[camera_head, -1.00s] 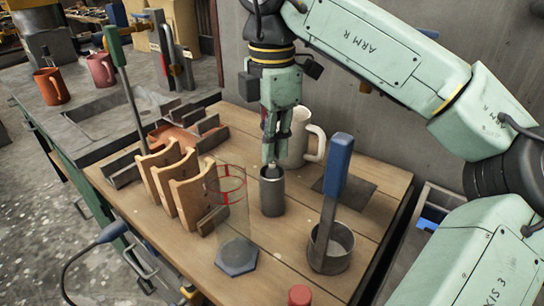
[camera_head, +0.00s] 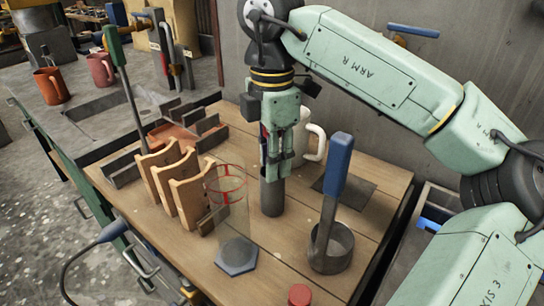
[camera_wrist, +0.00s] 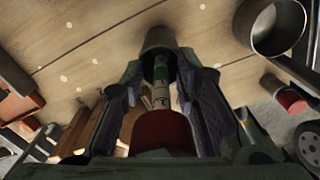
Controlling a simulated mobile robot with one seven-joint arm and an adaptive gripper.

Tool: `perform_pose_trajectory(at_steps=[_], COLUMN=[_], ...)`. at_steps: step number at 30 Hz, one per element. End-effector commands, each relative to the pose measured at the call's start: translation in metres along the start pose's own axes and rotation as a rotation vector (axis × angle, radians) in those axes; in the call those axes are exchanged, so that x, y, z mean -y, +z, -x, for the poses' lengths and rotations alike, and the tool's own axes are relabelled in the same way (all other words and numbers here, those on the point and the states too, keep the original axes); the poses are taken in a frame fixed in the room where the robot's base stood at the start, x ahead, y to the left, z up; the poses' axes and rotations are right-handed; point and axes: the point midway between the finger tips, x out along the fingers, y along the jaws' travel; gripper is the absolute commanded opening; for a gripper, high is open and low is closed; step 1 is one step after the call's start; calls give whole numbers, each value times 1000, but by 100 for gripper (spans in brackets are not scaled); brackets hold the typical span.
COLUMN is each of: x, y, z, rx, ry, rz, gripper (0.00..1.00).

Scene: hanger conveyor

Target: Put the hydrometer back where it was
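The hydrometer (camera_wrist: 161,85) shows in the wrist view as a slim tube with a pale and green scale, between my finger pads. A red part (camera_wrist: 160,130) lies at the near end of it, close to my palm. My gripper (camera_head: 276,172) points straight down and appears shut on the hydrometer. Its fingertips are at the mouth of a grey metal cylinder (camera_head: 272,196). The cylinder also shows in the wrist view (camera_wrist: 159,39), in line with the tube. The hydrometer's lower end is hidden, seemingly inside the cylinder.
A white mug (camera_head: 312,143) stands close behind my gripper. A metal cup (camera_head: 332,251) with a blue-handled tool (camera_head: 338,170) is at the front right. A clear red-rimmed jar (camera_head: 233,205) stands at the front left, beside wooden racks (camera_head: 188,203). A red cap (camera_head: 299,295) is near the front.

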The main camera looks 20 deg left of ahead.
Motion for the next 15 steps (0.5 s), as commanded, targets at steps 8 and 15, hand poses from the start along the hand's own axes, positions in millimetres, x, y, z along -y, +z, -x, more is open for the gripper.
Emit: perform_pose_trajectory(at_steps=[8,15], x=[0,-1], y=[0,0], z=[6,46], rx=[-1,3], ry=[0,3], rz=[0,-4], gripper=[28,28])
